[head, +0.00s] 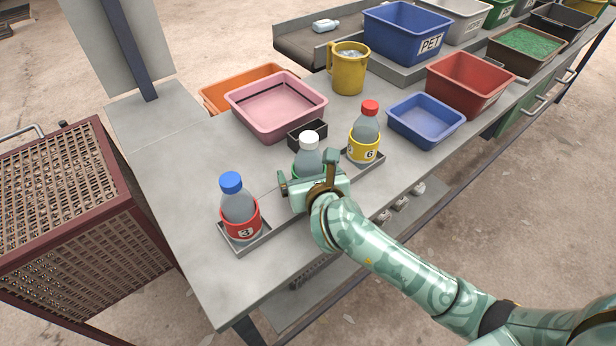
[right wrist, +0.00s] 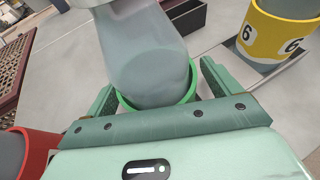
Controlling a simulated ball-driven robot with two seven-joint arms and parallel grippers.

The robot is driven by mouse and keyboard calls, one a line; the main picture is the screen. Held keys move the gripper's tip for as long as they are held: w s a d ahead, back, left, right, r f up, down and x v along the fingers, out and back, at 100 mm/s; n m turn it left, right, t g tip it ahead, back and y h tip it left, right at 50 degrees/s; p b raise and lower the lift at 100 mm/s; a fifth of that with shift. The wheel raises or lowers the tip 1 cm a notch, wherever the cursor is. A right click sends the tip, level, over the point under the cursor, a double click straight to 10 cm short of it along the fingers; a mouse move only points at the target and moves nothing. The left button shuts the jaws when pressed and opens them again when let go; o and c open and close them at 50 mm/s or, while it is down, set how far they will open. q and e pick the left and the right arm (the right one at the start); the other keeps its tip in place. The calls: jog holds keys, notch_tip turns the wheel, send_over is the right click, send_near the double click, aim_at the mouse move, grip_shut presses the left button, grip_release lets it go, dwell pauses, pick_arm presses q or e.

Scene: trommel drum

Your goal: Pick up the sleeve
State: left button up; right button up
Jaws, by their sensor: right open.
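A green sleeve (right wrist: 191,88) sits around the lower part of a clear bottle (head: 307,159) with a white cap; in the head view my gripper hides most of it. My right gripper (head: 307,174) is open, with one finger on each side of the green sleeve in the right wrist view (right wrist: 157,88). I cannot tell whether the fingers touch it. A red sleeve (head: 241,226) marked 3 is around a blue-capped bottle on the left. A yellow sleeve (head: 364,148) marked 6 is around a red-capped bottle on the right. My left gripper is not in view.
The three bottles stand along a shallow grey tray (head: 262,240). Behind are a small black box (head: 303,127), a pink bin (head: 262,122) and a yellow mug (head: 348,80). A blue bin (head: 427,134) stands right. The table's left part is clear.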

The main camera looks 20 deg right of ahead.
jog(key=shift+s+r, duration=0.1)
jog(key=shift+c, duration=0.6)
jog(key=c, duration=0.7)
jog(key=shift+c, duration=0.2)
pick_arm(q)
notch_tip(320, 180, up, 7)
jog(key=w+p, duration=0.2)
jog(key=p, duration=0.5)
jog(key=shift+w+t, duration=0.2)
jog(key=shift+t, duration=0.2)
pick_arm(e)
notch_tip(320, 180, up, 18)
